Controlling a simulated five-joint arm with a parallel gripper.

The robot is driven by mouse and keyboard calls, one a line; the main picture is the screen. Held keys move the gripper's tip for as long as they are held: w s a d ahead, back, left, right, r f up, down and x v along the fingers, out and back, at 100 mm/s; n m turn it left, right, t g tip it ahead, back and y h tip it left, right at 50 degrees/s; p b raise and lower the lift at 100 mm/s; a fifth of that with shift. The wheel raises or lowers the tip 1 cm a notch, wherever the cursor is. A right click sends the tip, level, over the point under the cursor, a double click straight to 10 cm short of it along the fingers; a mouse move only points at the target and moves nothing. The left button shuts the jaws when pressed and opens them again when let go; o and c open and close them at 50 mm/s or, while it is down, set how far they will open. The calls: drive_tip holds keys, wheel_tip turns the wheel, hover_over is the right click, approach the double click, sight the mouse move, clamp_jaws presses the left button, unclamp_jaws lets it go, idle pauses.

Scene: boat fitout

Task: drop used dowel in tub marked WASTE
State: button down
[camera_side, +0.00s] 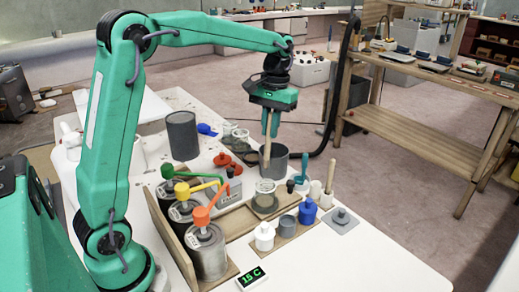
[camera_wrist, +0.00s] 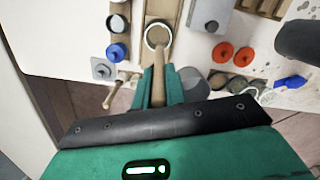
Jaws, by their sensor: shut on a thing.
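My gripper (camera_side: 270,136) is shut on a light wooden dowel (camera_side: 267,156), which hangs down from the fingers. In the wrist view the dowel (camera_wrist: 159,62) shows between the two green fingertips (camera_wrist: 160,72). A grey round tub (camera_side: 275,162) stands on the table's far edge, directly behind or below the dowel in the side view. I cannot tell whether the dowel's lower end is over its mouth. In the wrist view a grey round shape (camera_wrist: 193,84), likely this tub, is partly hidden by the right finger. No WASTE lettering is readable.
A taller dark grey cylinder (camera_side: 182,135) stands further left. Several cans with green, yellow and orange (camera_side: 207,205) handles stand in front. Red caps (camera_side: 222,159), a blue-topped bottle (camera_side: 307,212) and another wooden stick (camera_side: 329,180) are nearby. A black hose (camera_side: 340,90) hangs behind.

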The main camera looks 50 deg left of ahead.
drive_tip(key=w+a+t, duration=0.3)
drive_tip(key=w+a, duration=0.5)
drive_tip(key=a, duration=0.2)
drive_tip(key=shift+w+a+y, duration=0.25)
drive_tip(key=shift+w+y, duration=0.15)
wheel_tip(320, 180, down, 8)
drive_tip(key=shift+w+a, duration=0.2)
drive_tip(key=shift+w, duration=0.15)
idle(0.9)
idle(0.3)
